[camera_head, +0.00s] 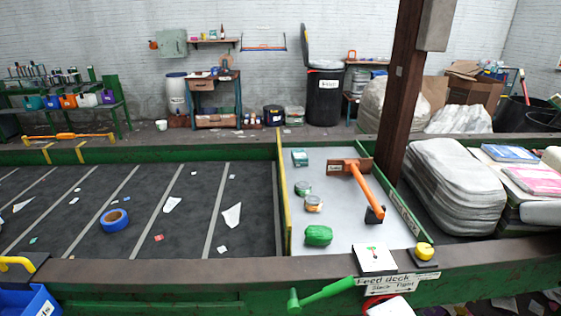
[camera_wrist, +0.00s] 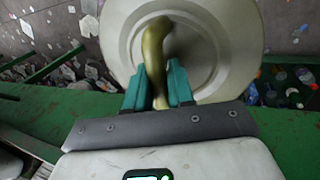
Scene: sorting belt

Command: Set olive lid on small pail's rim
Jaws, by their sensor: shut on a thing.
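The olive lid (camera_wrist: 221,52) fills the upper middle of the wrist view as a wide, round, pale olive-grey disc with a raised rim ring. A curved, darker olive-gold handle (camera_wrist: 153,50) stands on it. My gripper (camera_wrist: 157,85) has its two teal fingers closed on the handle, one on each side. The lid is held in front of the wrist, its near edge hidden behind the fingers and the grey bracket. Neither the lid nor my gripper shows in the head view. I cannot pick out the small pail in either view.
The head view shows a dark belt (camera_head: 138,240) with a blue tape roll (camera_head: 114,219) and scraps. Right of it a pale feed deck (camera_head: 335,223) carries small tins, a green lump (camera_head: 318,235) and an orange-handled tool (camera_head: 366,190). A brown post (camera_head: 398,95) rises behind.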

